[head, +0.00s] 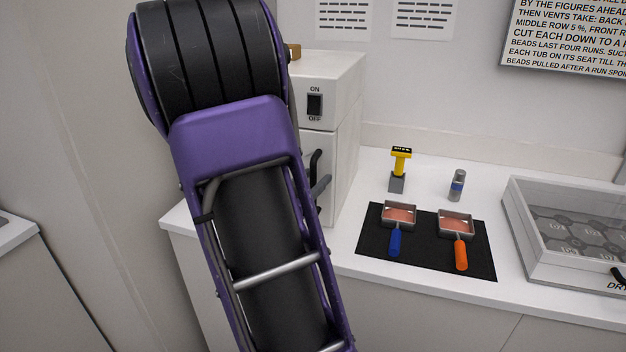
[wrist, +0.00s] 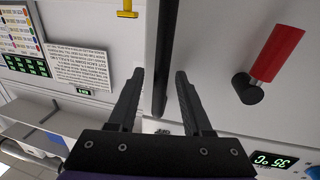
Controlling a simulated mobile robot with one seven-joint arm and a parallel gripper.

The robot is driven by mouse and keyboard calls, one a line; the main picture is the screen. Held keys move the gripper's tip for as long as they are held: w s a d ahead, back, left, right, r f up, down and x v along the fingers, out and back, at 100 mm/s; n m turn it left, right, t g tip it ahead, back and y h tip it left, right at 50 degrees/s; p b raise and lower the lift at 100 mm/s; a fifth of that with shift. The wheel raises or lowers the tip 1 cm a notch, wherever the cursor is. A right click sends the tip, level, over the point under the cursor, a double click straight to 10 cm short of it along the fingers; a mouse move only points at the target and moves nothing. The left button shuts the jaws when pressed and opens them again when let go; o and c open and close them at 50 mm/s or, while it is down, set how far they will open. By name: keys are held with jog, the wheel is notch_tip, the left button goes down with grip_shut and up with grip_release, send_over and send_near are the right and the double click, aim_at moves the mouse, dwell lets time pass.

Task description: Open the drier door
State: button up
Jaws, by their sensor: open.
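In the wrist view my gripper (wrist: 160,74) is open, its two dark fingers spread apart. A long dark bar (wrist: 160,50) shows between the fingertips, along a pale panel. I cannot tell whether it touches either finger. A red lever (wrist: 277,52) with a black hub is on the pale panel at the right. In the head view a white cabinet (head: 342,90), which may be the drier, stands behind my purple arm. Its front has an ON/OFF switch (head: 314,104) and a dark handle (head: 316,163).
On the counter lie a black mat (head: 430,268) with blue-handled (head: 395,242) and orange-handled (head: 461,254) scoops. A yellow-topped tool (head: 400,160) and a small grey bottle (head: 457,186) stand behind it. A clear-lidded box (head: 531,243) is at the right. A lit display (wrist: 273,160) shows in the wrist view.

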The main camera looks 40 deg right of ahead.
jog(key=shift+c, duration=0.3)
grip_shut()
dwell(1.1)
